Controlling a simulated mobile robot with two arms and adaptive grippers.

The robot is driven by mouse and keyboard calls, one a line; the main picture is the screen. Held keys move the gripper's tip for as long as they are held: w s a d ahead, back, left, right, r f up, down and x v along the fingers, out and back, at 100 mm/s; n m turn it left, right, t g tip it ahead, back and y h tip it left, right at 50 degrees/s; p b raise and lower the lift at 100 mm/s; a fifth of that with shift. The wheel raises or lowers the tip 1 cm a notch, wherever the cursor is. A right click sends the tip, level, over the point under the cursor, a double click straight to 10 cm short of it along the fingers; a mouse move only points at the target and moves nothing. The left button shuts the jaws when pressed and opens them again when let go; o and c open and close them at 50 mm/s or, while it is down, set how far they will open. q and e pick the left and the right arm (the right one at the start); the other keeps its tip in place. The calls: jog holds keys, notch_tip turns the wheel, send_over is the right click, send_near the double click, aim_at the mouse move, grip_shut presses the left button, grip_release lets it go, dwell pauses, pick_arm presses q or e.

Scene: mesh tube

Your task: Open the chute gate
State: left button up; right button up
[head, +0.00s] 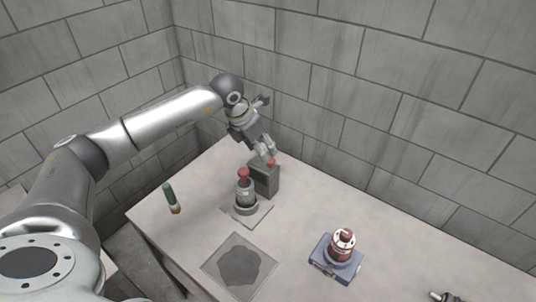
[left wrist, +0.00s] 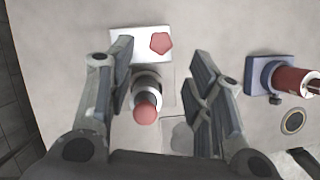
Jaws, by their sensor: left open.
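A dark grey box (head: 263,179) with a small red knob (head: 271,163) on top stands near the back edge of the table. Just in front of it is a grey upright cylinder (head: 244,194) with a red ball (head: 243,174) on top, set on a square plate. No part is clearly marked as the chute gate. My left gripper (head: 266,151) points down just above the box. In the left wrist view its open fingers (left wrist: 162,72) stand apart, with the red ball (left wrist: 145,113) and the red knob (left wrist: 161,43) showing between them.
A green tube (head: 171,197) stands at the left of the table (head: 300,215). A flat square tray (head: 213,262) with a dark patch lies in front. A blue base (head: 323,267) holding a red-and-white cylinder (head: 342,242) is at the right. Block walls close off the back.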

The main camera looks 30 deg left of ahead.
pick_arm(q)
jog(key=p+x, duration=0.1)
jog(key=x, duration=0.5)
jog(key=shift+w+f, duration=0.15)
jog(key=shift+f, duration=0.05)
grip_shut()
jog(key=shift+d, duration=0.15)
